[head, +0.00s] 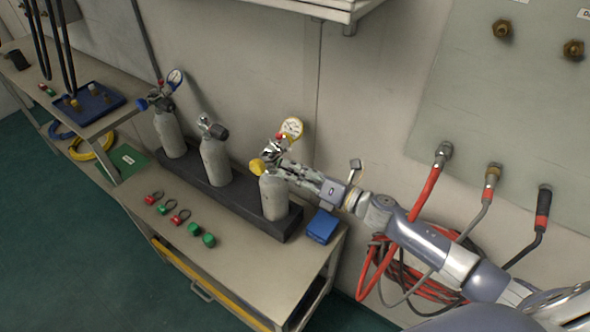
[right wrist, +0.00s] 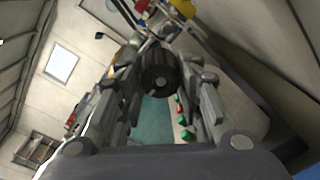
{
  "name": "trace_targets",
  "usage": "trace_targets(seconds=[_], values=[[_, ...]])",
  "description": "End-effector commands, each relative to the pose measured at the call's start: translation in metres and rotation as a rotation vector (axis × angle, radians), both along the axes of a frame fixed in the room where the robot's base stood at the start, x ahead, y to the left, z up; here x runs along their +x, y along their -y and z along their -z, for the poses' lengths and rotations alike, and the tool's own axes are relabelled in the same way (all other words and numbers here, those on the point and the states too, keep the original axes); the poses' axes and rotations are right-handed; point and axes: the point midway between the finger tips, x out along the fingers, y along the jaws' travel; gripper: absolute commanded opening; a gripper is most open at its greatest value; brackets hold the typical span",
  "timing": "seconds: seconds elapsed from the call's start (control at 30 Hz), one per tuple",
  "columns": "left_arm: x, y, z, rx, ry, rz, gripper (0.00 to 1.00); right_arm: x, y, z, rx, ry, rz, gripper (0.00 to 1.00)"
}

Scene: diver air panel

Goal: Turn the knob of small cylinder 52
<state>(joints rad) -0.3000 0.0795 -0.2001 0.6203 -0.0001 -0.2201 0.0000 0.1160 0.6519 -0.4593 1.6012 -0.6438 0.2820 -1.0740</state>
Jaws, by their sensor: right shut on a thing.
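Three small grey cylinders stand in a dark rack (head: 203,184) on the bench; I cannot read their numbers. My right gripper (head: 279,168) is at the top of the right-hand cylinder (head: 273,198). This cylinder has a yellow knob (head: 257,166) and a yellow-rimmed gauge (head: 291,128). In the right wrist view a black ribbed round knob (right wrist: 160,72) sits between the two fingers of my right gripper (right wrist: 162,60), which is shut on it. In the head view the gripper hides this knob. My left gripper is not in view.
The middle cylinder (head: 215,160) and the left cylinder (head: 169,134) stand close by in the rack. Red and green caps (head: 194,229) lie on the bench front. A blue box (head: 322,226) sits right of the rack. Red hoses (head: 425,195) hang from the wall panel behind my arm.

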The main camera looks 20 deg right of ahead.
Motion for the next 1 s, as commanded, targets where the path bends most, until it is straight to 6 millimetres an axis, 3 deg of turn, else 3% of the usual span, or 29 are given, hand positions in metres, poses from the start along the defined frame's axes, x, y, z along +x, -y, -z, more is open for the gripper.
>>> trace_targets(seconds=[1.0], values=[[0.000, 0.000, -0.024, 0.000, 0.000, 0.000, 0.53, 0.001, 0.001, -0.003, 0.767, -0.586, 0.001, 0.09]])
